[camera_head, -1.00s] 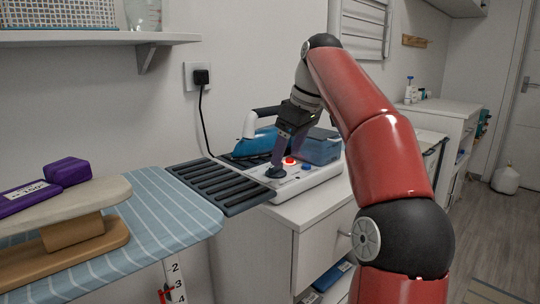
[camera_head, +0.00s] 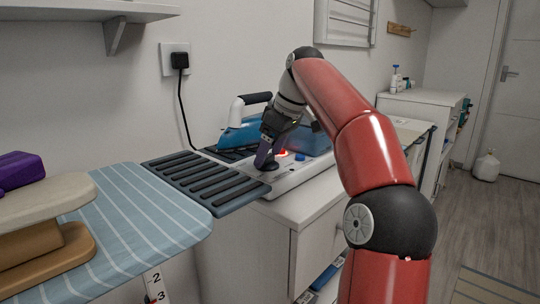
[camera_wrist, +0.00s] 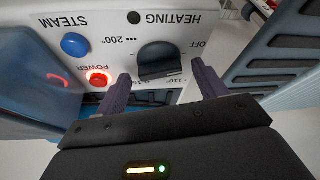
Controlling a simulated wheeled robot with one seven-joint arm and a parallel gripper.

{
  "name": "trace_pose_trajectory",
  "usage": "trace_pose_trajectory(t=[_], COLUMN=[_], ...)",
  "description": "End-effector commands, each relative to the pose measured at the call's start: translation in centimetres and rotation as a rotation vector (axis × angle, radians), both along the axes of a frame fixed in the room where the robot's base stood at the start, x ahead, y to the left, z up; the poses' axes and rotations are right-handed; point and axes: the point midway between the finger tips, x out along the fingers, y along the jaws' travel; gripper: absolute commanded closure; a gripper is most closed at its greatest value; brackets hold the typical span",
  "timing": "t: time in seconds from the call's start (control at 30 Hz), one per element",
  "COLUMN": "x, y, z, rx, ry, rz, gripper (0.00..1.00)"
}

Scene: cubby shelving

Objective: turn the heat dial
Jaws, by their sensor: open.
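The heat dial (camera_wrist: 159,57) is a black round knob on a white panel (camera_wrist: 180,32) marked HEATING, with OFF and 200° around it. The lettering shows upside down in the wrist view. My gripper (camera_wrist: 160,74) is open, its two purple fingers apart, one tip on each side of the dial's near part. I cannot tell whether either finger touches it. In the head view my gripper (camera_head: 264,160) points down at the dial (camera_head: 262,173), which it partly hides. The panel belongs to the white steam-iron base (camera_head: 300,178).
A red POWER button (camera_wrist: 97,77) and a blue STEAM button (camera_wrist: 75,45) sit beside the dial. A blue and white iron (camera_head: 240,132) stands behind. A dark ribbed rack (camera_head: 205,183) and striped ironing board (camera_head: 130,225) lie to the left.

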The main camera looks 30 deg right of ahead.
Motion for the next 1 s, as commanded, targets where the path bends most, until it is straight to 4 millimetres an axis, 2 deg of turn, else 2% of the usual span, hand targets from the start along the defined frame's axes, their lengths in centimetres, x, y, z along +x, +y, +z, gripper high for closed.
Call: trace_pose_trajectory(t=[0.27, 0.6, 1.0], x=[0.06, 0.06, 0.01], y=[0.05, 0.05, 0.21], z=[-0.13, -0.13, -0.08], rx=[-0.001, 0.000, -0.004], ry=[-0.001, 0.000, -0.001], rz=[0.000, 0.000, -0.076], gripper=[0.29, 0.74, 0.74])
